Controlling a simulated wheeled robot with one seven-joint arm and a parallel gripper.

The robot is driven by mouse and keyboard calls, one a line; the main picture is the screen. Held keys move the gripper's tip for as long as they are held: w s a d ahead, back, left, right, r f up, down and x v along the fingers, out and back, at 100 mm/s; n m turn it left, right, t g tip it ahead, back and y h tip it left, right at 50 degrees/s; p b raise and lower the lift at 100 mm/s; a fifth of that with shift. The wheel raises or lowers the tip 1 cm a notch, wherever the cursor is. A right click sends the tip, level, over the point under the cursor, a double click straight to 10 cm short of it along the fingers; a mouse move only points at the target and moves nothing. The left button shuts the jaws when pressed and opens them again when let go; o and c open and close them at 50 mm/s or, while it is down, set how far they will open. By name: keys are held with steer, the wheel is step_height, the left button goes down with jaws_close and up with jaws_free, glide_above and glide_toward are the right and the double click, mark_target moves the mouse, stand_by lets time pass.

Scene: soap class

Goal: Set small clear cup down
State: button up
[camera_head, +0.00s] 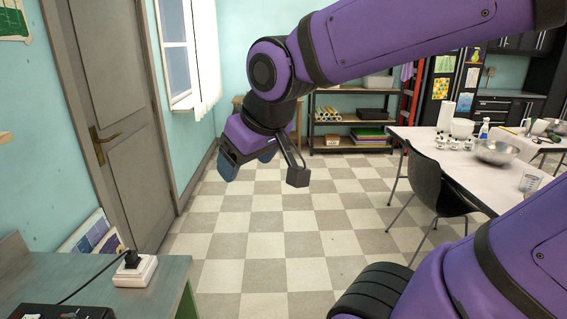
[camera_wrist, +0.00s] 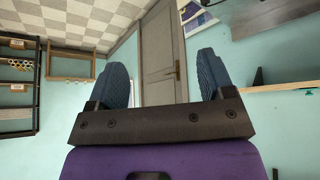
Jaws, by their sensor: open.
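A small clear cup (camera_head: 530,183) stands on the white table (camera_head: 478,171) at the right of the head view, near the table's right part. My gripper (camera_head: 246,166) is raised over the open floor in the middle of the head view, well to the left of the table and far from the cup. In the wrist view my gripper (camera_wrist: 163,72) shows two blue fingers spread wide apart with nothing between them. The cup is not in the wrist view.
A metal bowl (camera_head: 497,151) and several small items stand on the white table. A black chair (camera_head: 437,184) is at its near left side. A green-grey desk (camera_head: 150,287) with a white block is at lower left. Checkered floor (camera_head: 270,225) between is clear.

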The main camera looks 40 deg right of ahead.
steer(key=s+d+r+m+g, duration=0.1)
steer(key=s, duration=0.6)
steer(key=shift+s+d, duration=0.15)
steer(key=shift+d, duration=0.25)
